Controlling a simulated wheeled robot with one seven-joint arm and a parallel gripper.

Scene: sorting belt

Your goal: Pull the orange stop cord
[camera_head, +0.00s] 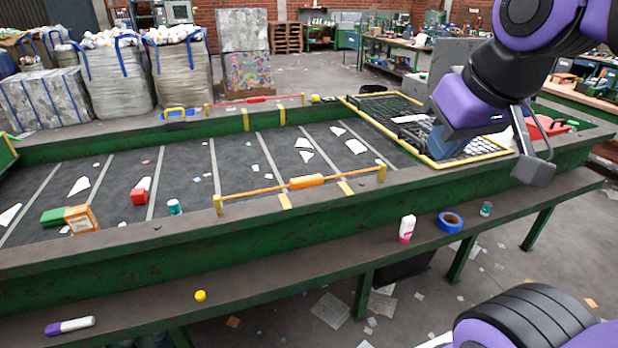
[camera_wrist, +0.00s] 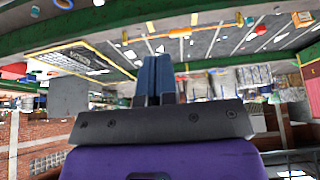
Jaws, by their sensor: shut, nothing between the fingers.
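The orange stop cord (camera_head: 250,192) runs along the near edge of the belt between two yellow posts, with a thick orange handle (camera_head: 307,181) on it. The handle also shows in the wrist view (camera_wrist: 180,33), where the picture is upside down. My gripper (camera_head: 440,154) is at the right, above the yellow-edged mesh panel, apart from the cord and to the right of its handle. Its blue fingers also show in the wrist view (camera_wrist: 156,58); they are shut with nothing held.
A red cord (camera_head: 256,99) runs along the belt's far edge. The yellow-edged mesh panel (camera_head: 484,157) covers the belt's right end. A white-pink bottle (camera_head: 407,229) and blue tape roll (camera_head: 450,222) stand on the near ledge.

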